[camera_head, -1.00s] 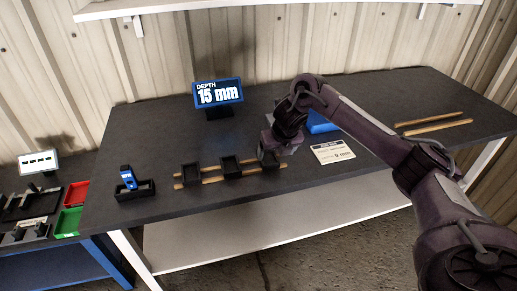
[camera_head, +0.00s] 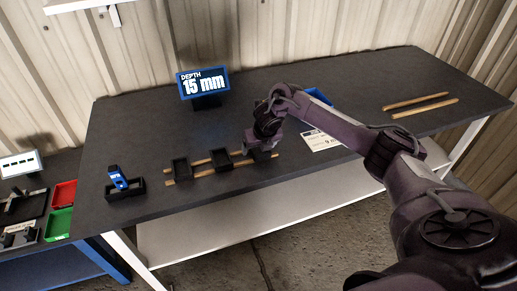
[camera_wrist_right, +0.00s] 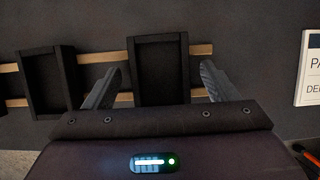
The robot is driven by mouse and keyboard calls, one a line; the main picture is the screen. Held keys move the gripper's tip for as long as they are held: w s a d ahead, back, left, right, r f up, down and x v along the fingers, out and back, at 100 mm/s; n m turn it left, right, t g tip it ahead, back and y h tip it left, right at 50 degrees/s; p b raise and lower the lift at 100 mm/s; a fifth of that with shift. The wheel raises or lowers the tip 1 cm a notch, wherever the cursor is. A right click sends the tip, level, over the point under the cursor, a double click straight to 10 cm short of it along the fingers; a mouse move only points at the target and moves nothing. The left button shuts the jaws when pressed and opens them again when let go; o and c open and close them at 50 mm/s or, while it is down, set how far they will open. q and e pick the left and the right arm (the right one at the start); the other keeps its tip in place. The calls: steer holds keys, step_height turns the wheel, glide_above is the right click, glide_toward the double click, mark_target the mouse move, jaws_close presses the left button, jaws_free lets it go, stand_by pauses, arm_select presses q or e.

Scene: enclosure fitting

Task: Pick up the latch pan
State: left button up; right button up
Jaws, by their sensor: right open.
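Several small black open-topped pans rest on two wooden rails on the dark table. Two show clearly in the head view: the left pan (camera_head: 182,170) and the middle pan (camera_head: 221,159). The right pan is mostly hidden there by my right gripper (camera_head: 262,149). In the right wrist view, that pan (camera_wrist_right: 160,72) lies between the open fingers of my right gripper (camera_wrist_right: 160,85), with a gap on each side. A neighbouring pan (camera_wrist_right: 50,82) is left of the left finger. I cannot tell which one is the latch pan. My left gripper is not in view.
A display (camera_head: 203,83) reads "DEPTH 15 mm". A black holder with a blue device (camera_head: 118,178) stands at the left. Two bare wooden rails (camera_head: 420,105) lie at the right.

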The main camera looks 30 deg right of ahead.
steer(key=c, duration=1.1)
steer(key=shift+r, duration=0.1)
steer(key=shift+c, duration=0.5)
